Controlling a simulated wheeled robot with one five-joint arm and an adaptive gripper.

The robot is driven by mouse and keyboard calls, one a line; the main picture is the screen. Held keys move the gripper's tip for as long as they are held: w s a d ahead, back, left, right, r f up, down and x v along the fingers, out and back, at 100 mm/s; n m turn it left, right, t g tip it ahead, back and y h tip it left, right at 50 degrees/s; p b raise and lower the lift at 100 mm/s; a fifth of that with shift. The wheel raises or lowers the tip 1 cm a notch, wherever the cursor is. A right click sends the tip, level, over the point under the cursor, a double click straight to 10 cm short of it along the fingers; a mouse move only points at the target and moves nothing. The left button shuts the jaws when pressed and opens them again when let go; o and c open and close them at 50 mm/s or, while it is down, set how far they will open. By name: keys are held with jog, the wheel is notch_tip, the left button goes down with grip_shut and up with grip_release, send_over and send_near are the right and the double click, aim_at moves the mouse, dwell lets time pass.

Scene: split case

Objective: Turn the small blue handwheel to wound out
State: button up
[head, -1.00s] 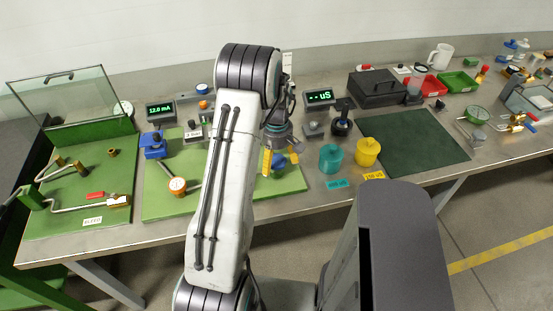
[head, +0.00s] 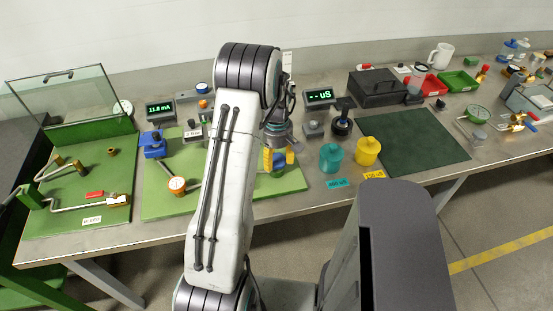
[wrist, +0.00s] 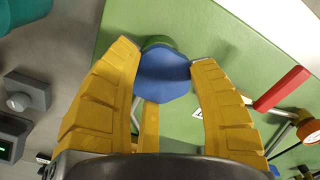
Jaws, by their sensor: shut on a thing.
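The small blue handwheel (wrist: 163,76) sits between the two yellow fingers of my gripper (wrist: 166,60) in the wrist view. The fingers are closed on its sides. In the head view my gripper (head: 279,160) points down at the right part of the green board (head: 240,200). The blue handwheel (head: 279,171) shows there just below the fingers, partly hidden by them. A meter (head: 160,108) at the back of the board shows a green reading of about 11.8 mA.
A teal pot (head: 331,158) and a yellow pot (head: 367,151) stand right of my gripper. A red bar (wrist: 282,89) shows on the board in the wrist view. A dark green mat (head: 415,145) lies clear farther right.

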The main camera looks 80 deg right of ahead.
jog(key=m+b, duration=0.1)
jog(key=m, duration=0.2)
jog(key=shift+f+b, duration=0.15)
jog(key=shift+b, duration=0.2)
jog(key=m+b, duration=0.1)
jog(key=m, duration=0.3)
jog(key=shift+m+b, duration=0.3)
jog(key=shift+b, duration=0.1)
jog(key=m+b, duration=0.1)
jog(key=m, duration=0.6)
jog(key=shift+b, duration=0.4)
jog(key=m, duration=0.4)
jog(key=shift+b, duration=0.35)
jog(key=m, duration=0.3)
jog(key=shift+m, duration=0.3)
jog(key=m+b, duration=0.1)
jog(key=m, duration=0.5)
jog(key=shift+a+m, duration=0.1)
jog(key=shift+m, duration=0.5)
